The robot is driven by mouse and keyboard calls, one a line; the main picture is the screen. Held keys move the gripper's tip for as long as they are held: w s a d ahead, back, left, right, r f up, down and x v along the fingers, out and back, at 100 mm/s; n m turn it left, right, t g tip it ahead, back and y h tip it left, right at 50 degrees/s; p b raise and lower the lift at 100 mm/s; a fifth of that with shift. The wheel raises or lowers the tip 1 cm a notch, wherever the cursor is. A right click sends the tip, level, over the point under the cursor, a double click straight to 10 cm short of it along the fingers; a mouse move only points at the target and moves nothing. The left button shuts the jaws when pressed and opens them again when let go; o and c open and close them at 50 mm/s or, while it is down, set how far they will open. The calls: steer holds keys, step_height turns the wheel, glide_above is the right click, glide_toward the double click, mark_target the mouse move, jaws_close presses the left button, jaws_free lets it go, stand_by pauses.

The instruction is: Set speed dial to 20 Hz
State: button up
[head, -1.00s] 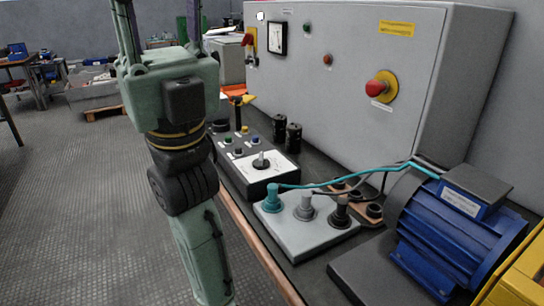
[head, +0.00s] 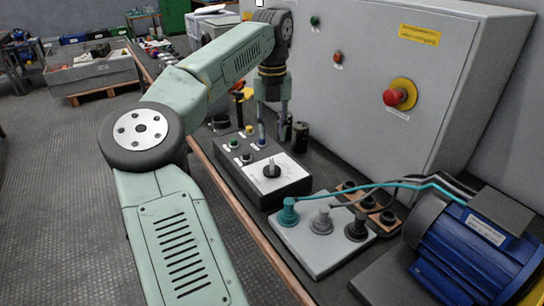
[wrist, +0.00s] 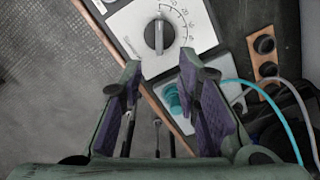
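The speed dial is a dark round knob with a raised grip bar (head: 271,170) on a white scale plate (head: 292,172) atop a black control box (head: 262,194). In the wrist view the dial (wrist: 159,35) shows near the top, its light pointer line directed toward the picture's top. Scale marks and numbers curve round its right side, too small to read surely. My gripper (head: 273,132) points down above the box, behind the dial in the head view. In the wrist view my gripper (wrist: 160,80) has its two purple-padded fingers wide apart, with nothing between them. The dial lies beyond the fingertips, untouched.
Small buttons (head: 247,157) sit on the box beside the dial. A terminal board (head: 308,240) with teal, grey and black posts stands nearby, wired to a blue motor (head: 465,245). A grey cabinet (head: 370,120) with a red emergency button (head: 393,97) stands behind.

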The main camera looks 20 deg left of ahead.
mark_target(272, 165)
step_height(272, 165, down, 11)
steer(key=shift+r+p, duration=0.2)
steer(key=shift+p, duration=0.6)
steer(key=shift+c, duration=0.5)
jaws_close()
